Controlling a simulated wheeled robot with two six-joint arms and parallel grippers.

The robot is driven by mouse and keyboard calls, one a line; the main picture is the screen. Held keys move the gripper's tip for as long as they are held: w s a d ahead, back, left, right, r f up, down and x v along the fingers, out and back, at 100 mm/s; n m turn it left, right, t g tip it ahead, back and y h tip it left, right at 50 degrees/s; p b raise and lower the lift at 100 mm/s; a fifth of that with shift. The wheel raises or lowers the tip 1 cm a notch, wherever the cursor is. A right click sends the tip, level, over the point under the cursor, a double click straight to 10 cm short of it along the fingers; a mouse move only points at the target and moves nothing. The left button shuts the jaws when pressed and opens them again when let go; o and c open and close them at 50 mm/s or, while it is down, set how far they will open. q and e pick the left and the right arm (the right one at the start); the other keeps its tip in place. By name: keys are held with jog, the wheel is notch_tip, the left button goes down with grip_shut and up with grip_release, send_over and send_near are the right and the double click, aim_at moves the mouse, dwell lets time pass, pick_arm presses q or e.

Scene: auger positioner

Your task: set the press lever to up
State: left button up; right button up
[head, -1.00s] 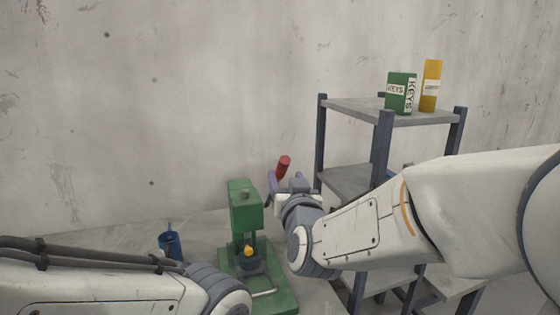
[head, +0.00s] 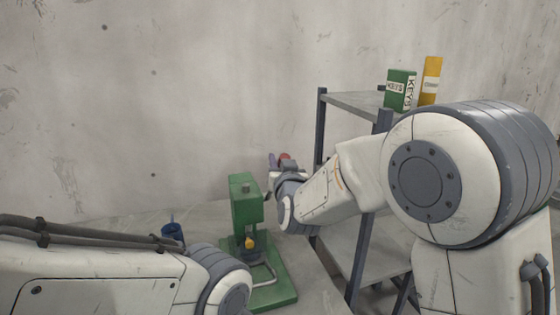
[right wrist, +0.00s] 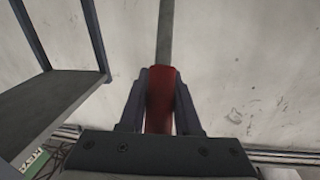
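The green press (head: 246,207) stands left of the shelf, with a green base plate. Its lever ends in a red grip (head: 285,157), which shows just above my right gripper (head: 278,163). In the right wrist view the red grip (right wrist: 160,95) lies between the two dark fingers of my right gripper (right wrist: 162,90), with both fingers against its sides. A grey rod (right wrist: 165,35) runs on from the grip. My right gripper is shut on the lever grip. The joint between lever and press is hidden behind my right arm.
A grey shelf (head: 352,103) with dark posts stands to the right, close to my right arm, bearing a green KEYS box (head: 400,90) and a yellow box (head: 431,80). The wall is behind.

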grip_shut()
dwell(1.1)
